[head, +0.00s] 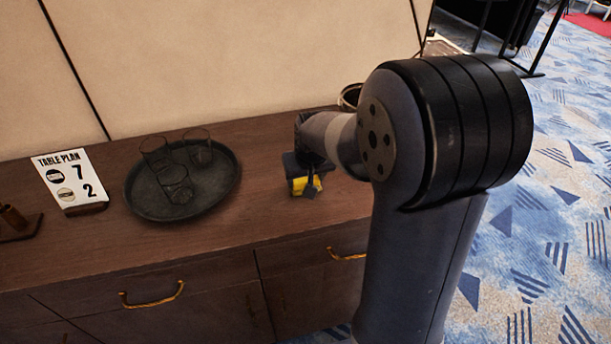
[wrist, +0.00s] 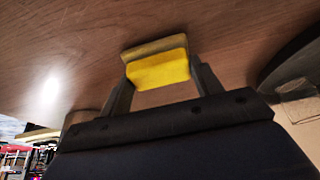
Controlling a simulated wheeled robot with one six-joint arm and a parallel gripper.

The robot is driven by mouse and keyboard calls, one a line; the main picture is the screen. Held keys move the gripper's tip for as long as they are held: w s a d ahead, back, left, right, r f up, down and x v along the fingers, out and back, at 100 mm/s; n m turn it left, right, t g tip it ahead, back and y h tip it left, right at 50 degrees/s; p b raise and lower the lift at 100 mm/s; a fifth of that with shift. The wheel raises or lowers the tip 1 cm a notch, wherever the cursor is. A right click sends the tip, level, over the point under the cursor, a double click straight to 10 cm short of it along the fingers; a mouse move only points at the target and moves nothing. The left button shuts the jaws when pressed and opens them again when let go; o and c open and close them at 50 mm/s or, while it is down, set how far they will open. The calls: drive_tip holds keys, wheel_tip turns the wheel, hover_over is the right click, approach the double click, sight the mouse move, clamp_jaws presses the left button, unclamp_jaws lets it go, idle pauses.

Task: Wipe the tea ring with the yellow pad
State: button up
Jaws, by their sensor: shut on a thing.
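The yellow pad (head: 301,186) is between the fingers of my gripper (head: 306,187), low over the wooden cabinet top. The wrist view shows the yellow pad (wrist: 158,70) clasped between both fingers of my gripper (wrist: 160,86), with a duller tan layer on its far side. I cannot tell whether the pad touches the wood. I cannot make out the tea ring in either view; my arm hides part of the top.
A dark round tray (head: 147,206) with three glasses stands left of my gripper. A table plan card (head: 70,180) stands further left. A dark round container (head: 350,95) is partly hidden behind my arm. Bare wood lies between tray and gripper.

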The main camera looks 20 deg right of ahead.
drive_tip(key=r, duration=0.1)
drive_tip(key=r+p, duration=0.1)
drive_tip(key=r, duration=0.1)
drive_tip(key=shift+a+r, duration=0.1)
drive_tip(key=shift+a, duration=0.2)
drive_tip(key=shift+r+p, duration=1.85)
drive_tip(key=shift+r, duration=0.45)
